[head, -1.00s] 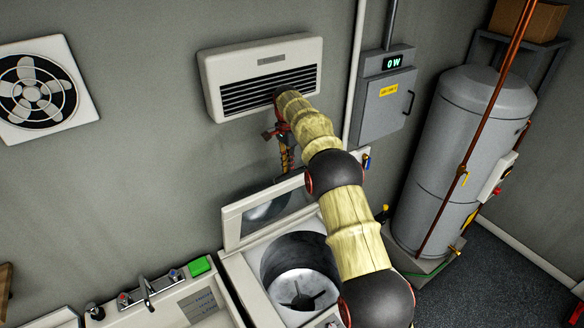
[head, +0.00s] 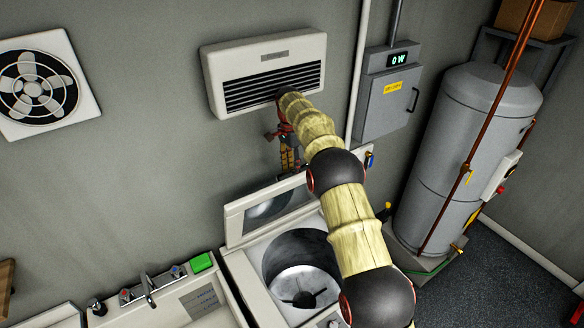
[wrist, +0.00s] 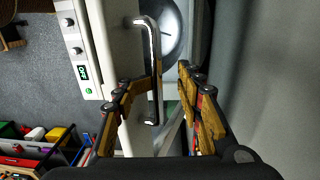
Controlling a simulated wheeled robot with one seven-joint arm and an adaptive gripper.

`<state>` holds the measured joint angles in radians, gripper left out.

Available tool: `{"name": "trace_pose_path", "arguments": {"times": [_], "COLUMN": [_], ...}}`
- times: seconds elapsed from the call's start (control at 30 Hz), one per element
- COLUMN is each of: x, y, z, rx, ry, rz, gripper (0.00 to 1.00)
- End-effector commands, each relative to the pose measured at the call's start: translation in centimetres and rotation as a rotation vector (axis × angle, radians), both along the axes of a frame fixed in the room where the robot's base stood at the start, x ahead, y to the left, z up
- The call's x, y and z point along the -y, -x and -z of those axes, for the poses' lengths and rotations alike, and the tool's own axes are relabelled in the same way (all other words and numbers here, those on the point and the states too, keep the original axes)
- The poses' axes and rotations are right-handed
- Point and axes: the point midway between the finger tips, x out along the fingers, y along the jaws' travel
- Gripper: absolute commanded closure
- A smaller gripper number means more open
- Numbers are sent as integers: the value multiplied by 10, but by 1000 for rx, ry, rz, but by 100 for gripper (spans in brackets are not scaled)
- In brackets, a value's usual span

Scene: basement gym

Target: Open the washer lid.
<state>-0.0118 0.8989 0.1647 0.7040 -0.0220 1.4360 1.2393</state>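The washer (head: 236,268) is open at the top, with its metal drum (head: 305,270) exposed. Its white lid (head: 234,226), with a round window, stands raised near the wall behind the opening. My gripper (head: 287,158) is above the lid in the head view, partly hidden by my arm. In the wrist view, the lid (wrist: 130,64) shows with a shiny bar handle (wrist: 153,40).
A wall heater (head: 263,75) is close behind my arm. A grey electrical box (head: 387,100) and a tank (head: 470,150) stand to the right. A sink with a faucet (head: 148,288) and a green block (head: 202,262) are left of the washer. The wrist view shows a crate of coloured items (wrist: 50,150).

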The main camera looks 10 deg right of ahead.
Motion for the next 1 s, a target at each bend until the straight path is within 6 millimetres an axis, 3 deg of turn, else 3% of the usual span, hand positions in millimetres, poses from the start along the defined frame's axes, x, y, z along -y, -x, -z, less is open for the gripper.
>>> {"name": "trace_pose_path", "arguments": {"times": [0.03,0.37,0.47,0.83,1.0], "x": [-2,-2,-2,-2,-2], "y": [2,1,0,-4,-5], "z": [9,3,-9,-88,-110], "rx": [-11,-7,-5,4,2], "ry": [-3,-3,-2,-1,-2], "rz": [-2,-2,-1,0,0], "gripper": [72,72,72,72,72]}}
